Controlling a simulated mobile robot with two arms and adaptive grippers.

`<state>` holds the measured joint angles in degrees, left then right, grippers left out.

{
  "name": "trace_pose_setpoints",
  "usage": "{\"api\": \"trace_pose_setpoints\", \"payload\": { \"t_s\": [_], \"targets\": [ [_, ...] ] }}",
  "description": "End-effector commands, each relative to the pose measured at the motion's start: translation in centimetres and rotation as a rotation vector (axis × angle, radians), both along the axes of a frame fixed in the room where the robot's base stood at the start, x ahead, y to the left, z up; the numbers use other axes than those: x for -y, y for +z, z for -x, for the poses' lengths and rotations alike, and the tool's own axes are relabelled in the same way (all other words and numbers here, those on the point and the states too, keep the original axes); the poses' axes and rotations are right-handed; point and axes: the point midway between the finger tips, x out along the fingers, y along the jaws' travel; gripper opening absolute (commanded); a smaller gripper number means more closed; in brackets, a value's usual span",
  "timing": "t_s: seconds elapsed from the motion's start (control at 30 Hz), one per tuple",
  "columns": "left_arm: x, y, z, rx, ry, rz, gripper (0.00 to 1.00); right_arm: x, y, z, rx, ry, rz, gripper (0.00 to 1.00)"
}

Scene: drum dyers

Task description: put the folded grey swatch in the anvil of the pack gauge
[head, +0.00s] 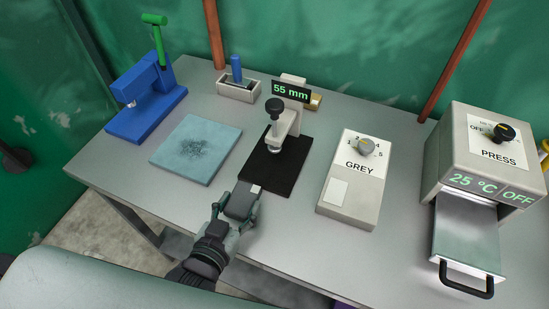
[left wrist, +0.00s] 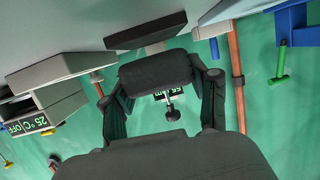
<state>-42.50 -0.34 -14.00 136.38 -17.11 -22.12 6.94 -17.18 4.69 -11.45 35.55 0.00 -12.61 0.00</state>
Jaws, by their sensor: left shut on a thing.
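The folded grey swatch (head: 241,201) is a small dark grey block held at the tips of my left gripper (head: 238,209). In the left wrist view the swatch (left wrist: 155,72) spans between the two fingers (left wrist: 165,98), which are shut on it. The pack gauge (head: 291,126) stands beyond it, with a black knob on top, a dark base plate (head: 272,172) and a display reading 55 mm. Its small metal anvil (head: 273,145) is under the knob's spindle. The swatch is near the front left of the base plate, apart from the anvil. My right gripper is not in view.
A blue press with a green handle (head: 150,95) and a pale blue pad (head: 196,149) are at left. A small holder (head: 238,87) stands behind.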

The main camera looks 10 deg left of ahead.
Motion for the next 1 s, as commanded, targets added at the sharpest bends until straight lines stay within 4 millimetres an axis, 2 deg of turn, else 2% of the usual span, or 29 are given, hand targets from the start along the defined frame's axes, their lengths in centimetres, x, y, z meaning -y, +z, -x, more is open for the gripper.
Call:
{"api": "trace_pose_setpoints", "payload": {
  "t_s": [0.03, 0.13, 0.27, 0.37, 0.7, 0.8, 1.0],
  "targets": [
    [0.4, -0.2, 1.0, -0.005, -0.011, 0.002, 0.27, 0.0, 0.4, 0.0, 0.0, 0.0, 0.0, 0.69],
    [0.9, -0.5, 2.0, -0.003, -0.025, 0.006, 0.27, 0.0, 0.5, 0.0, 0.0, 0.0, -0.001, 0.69],
    [1.3, -0.5, 1.8, 0.003, -0.033, 0.011, 0.27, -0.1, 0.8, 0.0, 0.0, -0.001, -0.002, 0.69],
    [1.6, -0.2, 0.0, 0.007, -0.033, 0.01, 0.27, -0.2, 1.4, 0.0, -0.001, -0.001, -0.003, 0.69],
    [2.8, -0.2, -8.4, 0.004, -0.032, 0.01, 0.27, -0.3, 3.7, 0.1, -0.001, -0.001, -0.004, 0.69],
    [3.0, -0.3, -10.0, 0.003, -0.032, 0.01, 0.27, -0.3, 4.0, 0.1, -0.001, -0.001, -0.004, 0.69],
    [3.3, -0.5, -11.6, 0.002, -0.031, 0.01, 0.27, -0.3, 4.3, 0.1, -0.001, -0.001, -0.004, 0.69]
  ]
}}
